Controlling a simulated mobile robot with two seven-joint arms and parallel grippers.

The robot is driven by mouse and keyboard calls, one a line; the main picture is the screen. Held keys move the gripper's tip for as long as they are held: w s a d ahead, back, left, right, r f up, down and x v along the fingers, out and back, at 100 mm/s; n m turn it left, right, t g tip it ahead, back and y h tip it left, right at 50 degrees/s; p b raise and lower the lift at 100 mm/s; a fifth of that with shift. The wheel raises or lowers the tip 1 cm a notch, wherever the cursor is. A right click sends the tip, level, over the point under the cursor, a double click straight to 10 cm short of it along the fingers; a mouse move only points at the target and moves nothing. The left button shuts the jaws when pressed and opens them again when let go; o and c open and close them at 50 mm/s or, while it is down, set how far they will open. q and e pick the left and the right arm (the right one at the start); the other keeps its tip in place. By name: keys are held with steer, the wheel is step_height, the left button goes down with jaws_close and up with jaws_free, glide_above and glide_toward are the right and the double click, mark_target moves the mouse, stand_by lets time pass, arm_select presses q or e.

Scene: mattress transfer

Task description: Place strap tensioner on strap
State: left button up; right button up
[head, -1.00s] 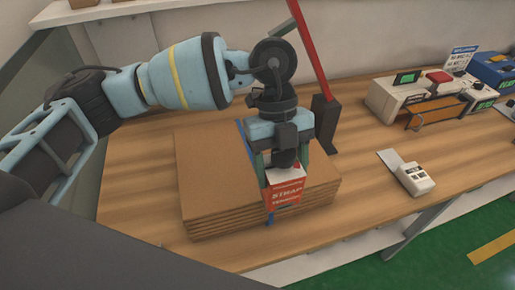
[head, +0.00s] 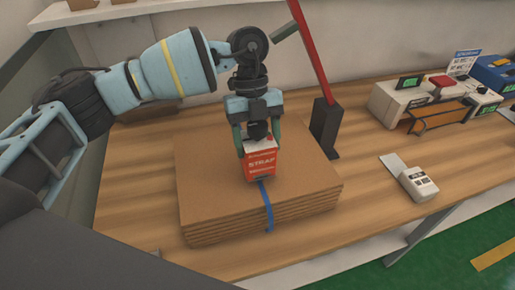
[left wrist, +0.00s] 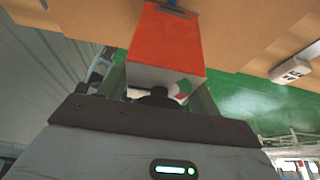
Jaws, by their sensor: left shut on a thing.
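My left gripper (head: 258,140) is shut on the strap tensioner (head: 262,164), a red box with a white top and the word STRAP on its front. The tensioner is over the middle of the stack of flat cardboard (head: 215,190); I cannot tell whether it touches the top. A blue strap (head: 267,205) runs from under the tensioner across the top and down the stack's front side. My right gripper is in neither view.
A black stand with a red lever (head: 325,120) stands right behind the stack. A small white device (head: 418,183) lies near the table's right front edge. Machines with small screens (head: 400,98) are at the back right. The wooden table (head: 365,160) is bare between them.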

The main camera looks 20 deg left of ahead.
arm_select(q)
step_height(320, 180, down, 2)
steer(key=shift+f, duration=0.25)
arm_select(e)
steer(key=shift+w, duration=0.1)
arm_select(q)
steer(key=o, duration=1.6)
steer(key=shift+f, duration=0.15)
steer(key=shift+c, duration=0.2)
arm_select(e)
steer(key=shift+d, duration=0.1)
arm_select(q)
steer(key=b+v, duration=0.1)
steer(key=v, duration=1.1)
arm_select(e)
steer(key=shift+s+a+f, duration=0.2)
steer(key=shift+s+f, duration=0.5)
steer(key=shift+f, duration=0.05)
